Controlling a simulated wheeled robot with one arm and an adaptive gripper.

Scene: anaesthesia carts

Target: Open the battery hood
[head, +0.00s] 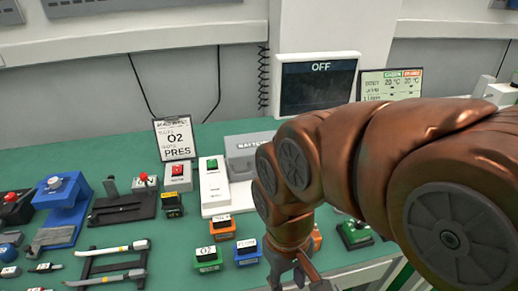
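A grey box with a hood marked with lettering that seems to read "BATTERY" (247,147) stands on the green bench, behind the white switch unit and left of the screen. My brown arm covers its right side. The visible part of the hood looks closed, but I cannot see its whole edge. My gripper (297,281) hangs low at the bottom edge, nearer than the hood and apart from it. Its fingertips are cut off by the frame, so its opening is unclear.
A white unit with a green button (213,181) stands left of the hood. Small coloured blocks, including a green O2 block (208,259), lie in front. A screen reading OFF (318,84) stands behind. A clipboard (175,139), a blue device (62,212) and racks fill the left.

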